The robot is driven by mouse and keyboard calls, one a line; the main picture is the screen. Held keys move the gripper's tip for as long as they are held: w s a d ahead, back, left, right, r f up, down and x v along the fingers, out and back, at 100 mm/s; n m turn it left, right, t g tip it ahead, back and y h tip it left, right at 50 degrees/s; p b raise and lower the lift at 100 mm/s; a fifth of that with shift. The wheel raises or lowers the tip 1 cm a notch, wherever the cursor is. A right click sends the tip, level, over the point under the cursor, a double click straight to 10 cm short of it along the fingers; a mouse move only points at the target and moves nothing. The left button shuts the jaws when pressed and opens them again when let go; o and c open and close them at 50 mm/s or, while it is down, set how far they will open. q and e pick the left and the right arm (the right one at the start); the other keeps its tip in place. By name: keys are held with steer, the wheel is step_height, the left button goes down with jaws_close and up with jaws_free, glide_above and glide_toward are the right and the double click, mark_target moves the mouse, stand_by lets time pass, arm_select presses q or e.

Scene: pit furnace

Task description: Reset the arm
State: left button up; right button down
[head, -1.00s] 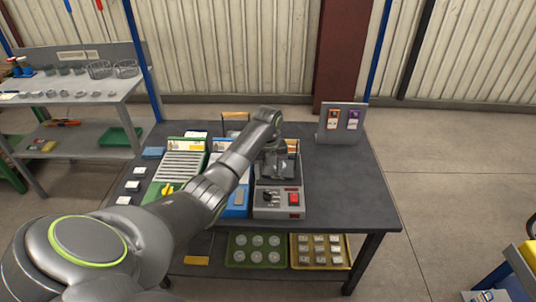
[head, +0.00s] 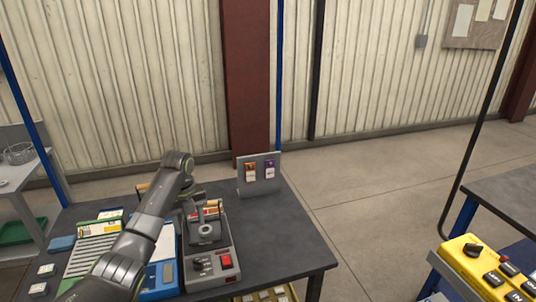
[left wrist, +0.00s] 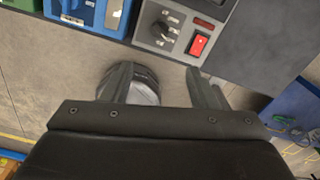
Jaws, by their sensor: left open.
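My left arm reaches in from the lower left in the head view. My left gripper (head: 206,232) hangs over the grey control box with a red switch (head: 226,261). My right gripper is in neither view.
A yellow button box (head: 480,268) stands at lower right. Open floor (head: 375,200) lies between the tables.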

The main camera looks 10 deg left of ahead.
arm_select(q)
steer(key=s+d+f+n+t+y, duration=0.1)
steer(key=s+d+f+n, duration=0.1)
steer(key=s+f+n, duration=0.6)
steer(key=s+d+f+n+t, duration=0.1)
steer(key=s+d+f+n, duration=0.25)
steer(key=s+f, duration=0.45)
steer(key=s+d+r+n+t, duration=0.1)
steer(key=s+r+n, duration=0.2)
steer(key=s+n, duration=0.65)
steer(key=s+d+r+n+t, duration=0.15)
steer(key=s+n, duration=0.45)
steer(key=s, duration=0.7)
step_height(320, 180, down, 25)
steer(key=a+g, duration=0.2)
steer(key=s+d+f+g, duration=0.1)
steer(key=s+f, duration=1.4)
steer(key=shift+s+d, duration=0.15)
